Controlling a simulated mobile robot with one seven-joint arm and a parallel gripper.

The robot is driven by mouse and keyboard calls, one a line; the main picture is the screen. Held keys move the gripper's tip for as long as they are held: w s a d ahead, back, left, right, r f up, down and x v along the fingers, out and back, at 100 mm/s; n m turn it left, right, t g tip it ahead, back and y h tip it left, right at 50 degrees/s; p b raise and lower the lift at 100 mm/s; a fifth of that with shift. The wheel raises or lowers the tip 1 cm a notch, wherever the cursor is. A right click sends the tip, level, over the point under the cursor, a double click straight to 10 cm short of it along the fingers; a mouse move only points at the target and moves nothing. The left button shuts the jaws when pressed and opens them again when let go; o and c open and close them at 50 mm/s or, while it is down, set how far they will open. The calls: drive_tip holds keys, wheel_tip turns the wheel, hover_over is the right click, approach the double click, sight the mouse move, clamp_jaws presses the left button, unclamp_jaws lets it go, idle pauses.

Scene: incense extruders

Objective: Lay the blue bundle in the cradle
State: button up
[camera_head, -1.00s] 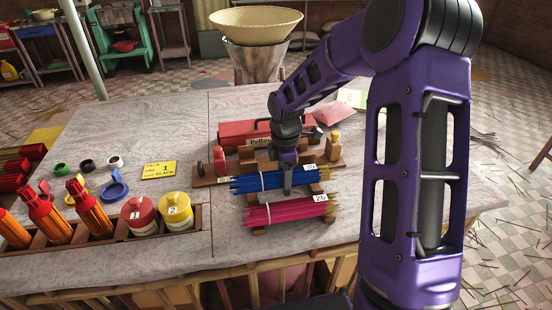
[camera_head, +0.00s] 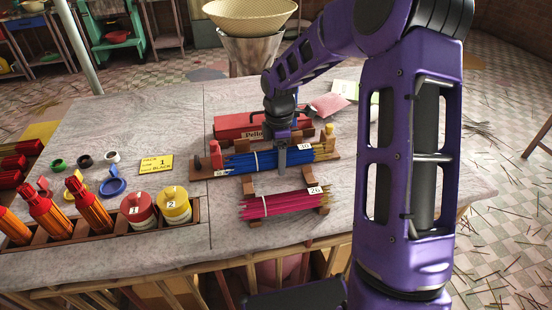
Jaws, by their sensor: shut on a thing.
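The blue bundle (camera_head: 262,162) is a long sheaf of blue sticks with pale ends, a white band and a tag that seems to read 10. My gripper (camera_head: 282,162) is shut on it near its middle, from above. The bundle lies crosswise in front of a red box, over a low wooden stand (camera_head: 207,175) with a red piece and a yellow piece at its ends. This stand looks like the cradle, but I cannot be sure. The bundle hides its middle, so I cannot tell whether they touch.
A pink bundle (camera_head: 275,205), tagged 26, rests on a wooden rack (camera_head: 248,187) in front, with a bare stretch behind it. The red box (camera_head: 232,125) stands behind. Red jar (camera_head: 137,208) and yellow jar (camera_head: 174,206) sit at front left. The tabletop left of centre has free room.

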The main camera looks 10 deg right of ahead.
drive_tip(key=w+r, duration=0.5)
drive_tip(key=w, duration=0.5)
drive_tip(key=shift+s+d+f, duration=0.15)
drive_tip(key=shift+f, duration=1.4)
drive_tip(key=shift+s+d+f, duration=0.1)
drive_tip(key=shift+d+f, duration=0.05)
drive_tip(key=shift+f, duration=1.35)
drive_tip(key=shift+f+b, duration=0.85)
drive_tip(key=shift+f, duration=0.5)
drive_tip(key=o, duration=0.9)
